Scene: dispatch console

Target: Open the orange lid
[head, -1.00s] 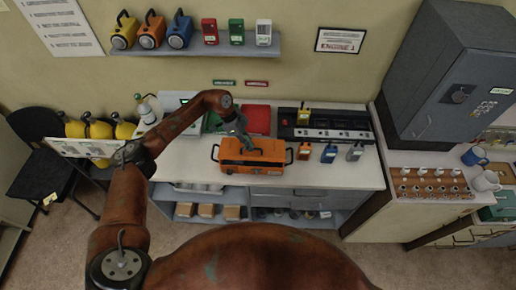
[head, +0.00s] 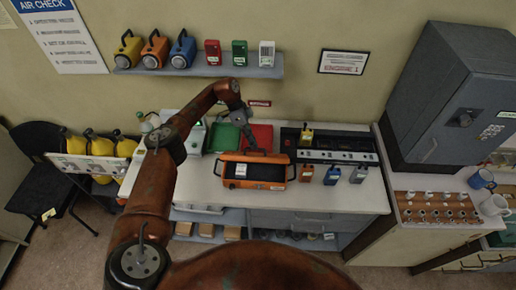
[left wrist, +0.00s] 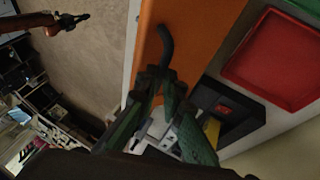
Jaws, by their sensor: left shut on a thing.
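The orange case (head: 252,184) stands on the white counter. Its orange lid (head: 256,157) is raised at the back, and the dark inside of the case shows. My left gripper (head: 249,146) is at the top of the lid, shut on its dark handle. The left wrist view shows the lid (left wrist: 195,35) close up, with the curved black handle (left wrist: 167,45) running down to the fingers (left wrist: 166,84). The fingers hide part of the handle. My right gripper (left wrist: 72,19) seems to show small and dark at the upper left there; its jaws cannot be made out.
A red tray (head: 263,133) and a green one lie behind the case. A black charger unit (head: 340,145) stands to the right, with small radios (head: 306,173) in front. A shelf (head: 205,70) with lamps and radios hangs above.

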